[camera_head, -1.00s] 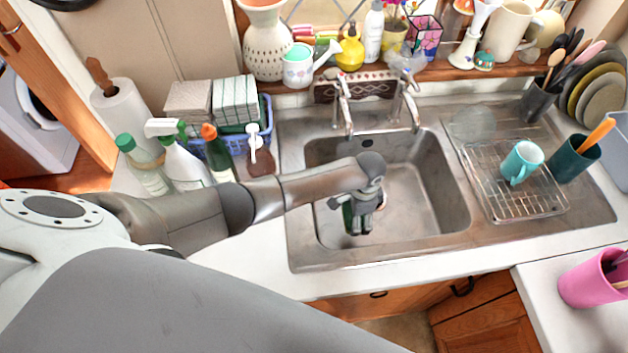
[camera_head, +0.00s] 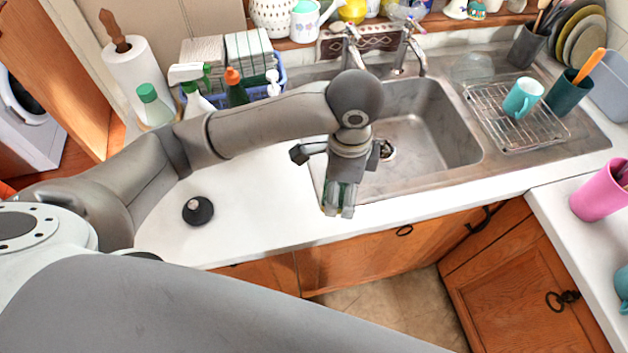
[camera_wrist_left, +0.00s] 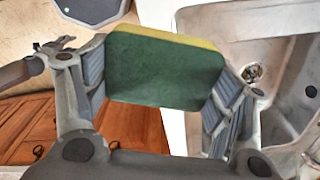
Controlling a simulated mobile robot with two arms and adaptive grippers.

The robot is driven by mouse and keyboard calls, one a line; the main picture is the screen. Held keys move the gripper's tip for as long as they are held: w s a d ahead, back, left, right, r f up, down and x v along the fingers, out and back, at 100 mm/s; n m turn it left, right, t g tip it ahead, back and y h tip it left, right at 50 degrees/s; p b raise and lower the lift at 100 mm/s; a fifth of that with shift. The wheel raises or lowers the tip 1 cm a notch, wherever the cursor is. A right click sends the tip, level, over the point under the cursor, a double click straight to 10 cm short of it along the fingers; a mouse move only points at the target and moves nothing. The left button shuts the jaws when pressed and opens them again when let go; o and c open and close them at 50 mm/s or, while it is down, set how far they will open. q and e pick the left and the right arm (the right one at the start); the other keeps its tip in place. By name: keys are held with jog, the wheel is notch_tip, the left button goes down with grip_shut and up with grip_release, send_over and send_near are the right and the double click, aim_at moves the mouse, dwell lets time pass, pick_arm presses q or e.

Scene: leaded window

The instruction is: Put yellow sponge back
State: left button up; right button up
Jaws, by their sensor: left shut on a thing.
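The yellow sponge (camera_wrist_left: 165,75) is between the fingers of my left gripper, filling the middle of the left wrist view. Its broad dark green side faces the camera, with a yellow layer along the top edge. My left gripper (camera_head: 341,208) is shut on it, pointing down by the counter's front edge, just in front of the sink. In the head view the gripper mostly hides the sponge. The sink basin (camera_head: 420,135) is behind and to the right of the gripper. My right gripper is not in view.
A blue basket (camera_head: 282,75) at the back left holds boxes and bottles. Spray and green-capped bottles (camera_head: 153,104) stand beside it. A dark round object (camera_head: 198,211) sits on the otherwise clear left counter (camera_head: 262,200). A wire rack (camera_head: 515,125) with a mug lies to the right.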

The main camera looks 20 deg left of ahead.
pick_arm(q)
jog(key=shift+s+a, duration=0.2)
jog(key=shift+a, duration=0.05)
jog(key=w+a+f, duration=0.2)
jog(key=w+f, duration=0.1)
jog(key=w, duration=0.1)
jog(key=w+a+f+p, duration=0.1)
jog(key=w+a+f, duration=0.1)
jog(key=w, duration=0.1)
jog(key=w+a+f+p, duration=0.1)
jog(key=w+a+f, duration=0.1)
jog(key=w+f, duration=0.1)
jog(key=shift+w+f, duration=0.35)
jog(key=shift+w, duration=0.5)
jog(key=shift+w+f+p, duration=0.3)
jog(key=shift+f, duration=0.1)
notch_tip(320, 180, down, 3)
jog(key=shift+a+f+p, duration=0.1)
jog(key=shift+a+p, duration=0.05)
jog(key=shift+p, duration=0.15)
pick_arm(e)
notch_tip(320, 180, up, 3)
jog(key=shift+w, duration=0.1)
pick_arm(q)
jog(key=shift+f, duration=0.1)
jog(key=shift+f, duration=0.15)
jog(key=o, duration=1)
